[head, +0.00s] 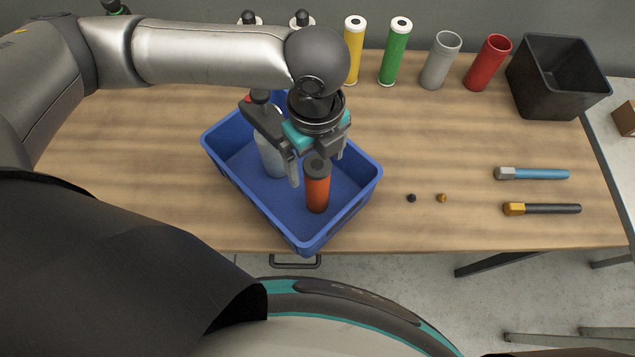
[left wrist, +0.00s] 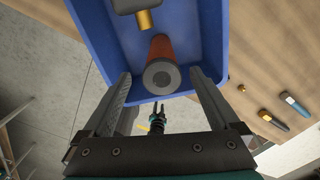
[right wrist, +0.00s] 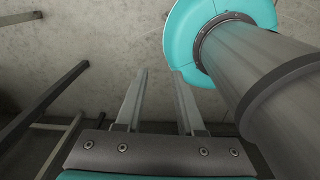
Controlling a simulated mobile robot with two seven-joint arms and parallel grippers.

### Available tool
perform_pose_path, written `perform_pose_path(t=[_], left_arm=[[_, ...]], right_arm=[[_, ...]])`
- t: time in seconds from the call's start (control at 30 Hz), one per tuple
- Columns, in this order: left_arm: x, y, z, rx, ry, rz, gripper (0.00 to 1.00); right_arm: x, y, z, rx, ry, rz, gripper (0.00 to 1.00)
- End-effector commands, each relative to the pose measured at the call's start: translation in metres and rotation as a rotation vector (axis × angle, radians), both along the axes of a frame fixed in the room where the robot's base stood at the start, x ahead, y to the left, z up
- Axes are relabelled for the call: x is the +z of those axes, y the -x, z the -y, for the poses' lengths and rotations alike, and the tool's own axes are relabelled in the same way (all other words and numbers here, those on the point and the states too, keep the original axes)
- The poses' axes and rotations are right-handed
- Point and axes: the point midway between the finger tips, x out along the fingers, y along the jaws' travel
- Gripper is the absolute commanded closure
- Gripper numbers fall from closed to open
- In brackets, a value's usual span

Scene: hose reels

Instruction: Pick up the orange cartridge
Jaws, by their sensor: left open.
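The orange cartridge (head: 317,192), with a dark grey top, stands upright in the blue bin (head: 226,170) on the table. My left gripper (head: 313,172) is open at the cartridge's upper end, pointing down. In the left wrist view, the cartridge (left wrist: 163,48) shows its round grey end between the two spread fingers (left wrist: 160,80), with gaps on both sides. My right gripper (right wrist: 158,78) has its fingers apart with nothing between them, seen only in its own wrist view.
A grey canister (head: 271,158) stands in the bin left of the cartridge. Yellow (head: 353,52), green (head: 394,55), grey (head: 440,62) and red (head: 488,65) tubes and a black bin (head: 557,78) line the back. Two tools (head: 535,174) (head: 545,209) lie at right.

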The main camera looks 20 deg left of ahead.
Motion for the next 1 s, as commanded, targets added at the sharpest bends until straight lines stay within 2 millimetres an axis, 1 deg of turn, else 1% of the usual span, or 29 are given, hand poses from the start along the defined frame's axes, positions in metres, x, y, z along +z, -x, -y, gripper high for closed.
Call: perform_pose_path(t=[0.03, 0.1, 0.3, 0.37, 0.6, 0.73, 0.93, 1.0], left_arm=[[-0.01, 0.001, 0.0, 0.0, 0.0, -0.004, 0.05], [-0.019, 0.0, 0.0, 0.001, -0.001, -0.001, 0.05], [-0.032, 0.0, 0.0, -0.001, 0.0, 0.0, 0.05], [-0.038, 0.0, 0.001, 0.0, 0.001, -0.001, 0.05], [-0.073, 0.0, 0.001, 0.0, -0.001, -0.001, 0.05], [-0.08, 0.0, 0.001, -0.002, 0.001, 0.001, 0.05], [-0.08, 0.0, 0.001, -0.002, 0.001, 0.002, 0.05], [-0.08, 0.0, 0.001, -0.002, 0.001, 0.001, 0.13]], right_arm=[[-0.002, -0.001, 0.0, 0.0, 0.001, 0.002, 0.63], [-0.003, -0.004, 0.0, 0.0, 0.0, 0.006, 0.63], [-0.003, -0.017, -0.001, 0.001, -0.003, 0.027, 0.63], [-0.003, -0.018, -0.001, 0.001, -0.002, 0.03, 0.63], [-0.006, -0.017, -0.001, 0.001, -0.003, 0.029, 0.63], [-0.007, -0.017, -0.001, 0.002, -0.003, 0.029, 0.63], [-0.006, -0.016, -0.001, 0.002, -0.003, 0.028, 0.63], [-0.006, -0.016, -0.001, 0.002, -0.003, 0.027, 0.63]])
